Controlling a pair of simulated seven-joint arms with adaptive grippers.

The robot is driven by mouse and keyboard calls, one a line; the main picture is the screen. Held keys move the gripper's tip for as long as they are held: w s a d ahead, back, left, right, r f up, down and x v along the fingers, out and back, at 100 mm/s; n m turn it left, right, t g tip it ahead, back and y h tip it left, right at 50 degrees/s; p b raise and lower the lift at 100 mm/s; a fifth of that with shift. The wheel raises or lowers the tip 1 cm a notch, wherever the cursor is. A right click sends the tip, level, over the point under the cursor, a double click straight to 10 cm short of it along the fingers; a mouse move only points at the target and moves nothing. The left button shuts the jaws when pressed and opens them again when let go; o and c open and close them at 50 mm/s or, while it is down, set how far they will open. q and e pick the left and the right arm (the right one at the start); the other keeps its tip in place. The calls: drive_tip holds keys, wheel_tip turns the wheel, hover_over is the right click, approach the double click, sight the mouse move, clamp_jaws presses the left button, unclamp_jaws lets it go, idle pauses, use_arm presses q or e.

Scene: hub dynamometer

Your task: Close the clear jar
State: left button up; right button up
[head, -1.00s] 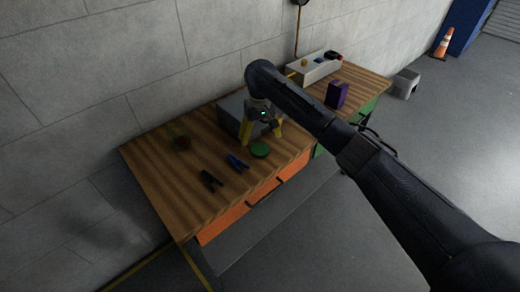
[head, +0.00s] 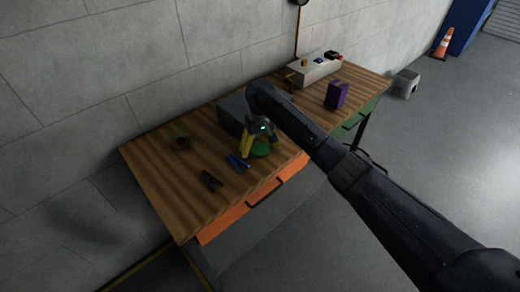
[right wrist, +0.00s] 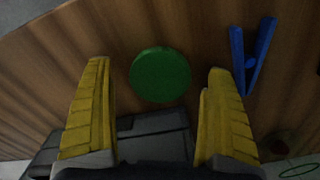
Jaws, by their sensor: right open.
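The clear jar (head: 180,142) stands at the left back of the wooden bench top, with a yellowish tint and no lid on it. What looks like part of it shows at the lower right of the right wrist view (right wrist: 281,145). A round green lid (head: 260,151) lies flat on the bench to the jar's right. My right gripper (head: 259,143) is open over the lid, pointing down. In the right wrist view the lid (right wrist: 160,74) shows between the yellow fingertips, with gaps on both sides. My left gripper is not in view.
A blue clip (head: 237,162) lies close to the lid's left, and a black clip (head: 211,181) lies farther left. A dark grey box (head: 232,114) stands behind the gripper. A purple box (head: 337,94) and a pale control box (head: 314,70) are at the right.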

sight(260, 149)
drive_tip(key=shift+f, duration=0.1)
idle(0.3)
drive_tip(key=c, duration=0.9)
wheel_tip(260, 149, up, 20)
idle(0.6)
idle(0.3)
